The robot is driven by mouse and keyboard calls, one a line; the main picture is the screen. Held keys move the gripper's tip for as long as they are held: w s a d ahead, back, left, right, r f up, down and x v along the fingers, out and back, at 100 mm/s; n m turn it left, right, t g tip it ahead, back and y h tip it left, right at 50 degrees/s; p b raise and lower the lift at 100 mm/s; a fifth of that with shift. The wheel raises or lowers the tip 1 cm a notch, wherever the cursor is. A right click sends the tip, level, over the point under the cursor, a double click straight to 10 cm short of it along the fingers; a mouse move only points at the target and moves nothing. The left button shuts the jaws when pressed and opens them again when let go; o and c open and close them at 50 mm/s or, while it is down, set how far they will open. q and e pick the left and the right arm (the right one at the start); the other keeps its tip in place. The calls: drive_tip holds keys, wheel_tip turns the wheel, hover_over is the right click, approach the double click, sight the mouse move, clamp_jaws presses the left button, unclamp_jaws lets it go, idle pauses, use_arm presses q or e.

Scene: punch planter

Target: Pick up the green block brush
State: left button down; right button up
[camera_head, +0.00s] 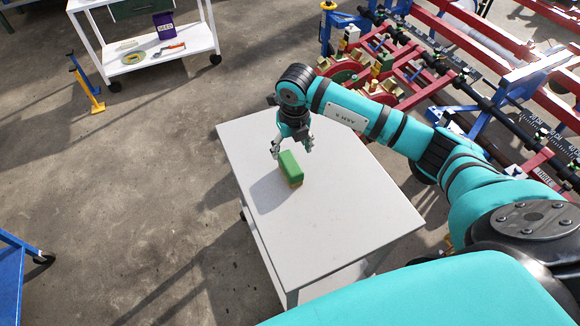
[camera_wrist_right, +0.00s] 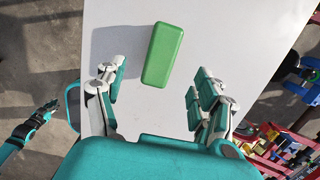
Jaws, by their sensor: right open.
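The green block brush (camera_head: 289,166) lies on the light grey table (camera_head: 330,225), toward its far end, with a thin tan layer under its green body. In the right wrist view the brush (camera_wrist_right: 163,55) lies ahead of the fingertips, roughly centred between them and slightly tilted. My right gripper (camera_head: 292,152) is open and empty, above the far side of the brush. In the right wrist view its two fingers (camera_wrist_right: 156,83) are spread wide on either side, with no contact on the brush seen. In the head view my left gripper does not show.
The rest of the table top is clear. A white cart (camera_head: 150,55) with a purple box (camera_head: 164,25) and small tools stands at the back left. Red and blue planter machinery (camera_head: 440,70) stands close behind and right of the table. A blue frame (camera_head: 15,275) is at the left edge.

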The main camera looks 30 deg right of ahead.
sight(290, 163)
wheel_tip(290, 163, down, 3)
drive_tip(key=shift+w, duration=0.15)
drive_tip(key=f, duration=0.5)
drive_tip(key=shift+w+d+p, duration=0.1)
drive_tip(key=shift+w+p, duration=0.1)
drive_tip(key=shift+p, duration=0.15)
drive_tip(key=shift+f, duration=0.2)
drive_tip(key=shift+f, duration=0.2)
drive_tip(key=c, duration=1.3)
drive_tip(key=shift+c, duration=0.2)
drive_tip(key=shift+r, duration=0.1)
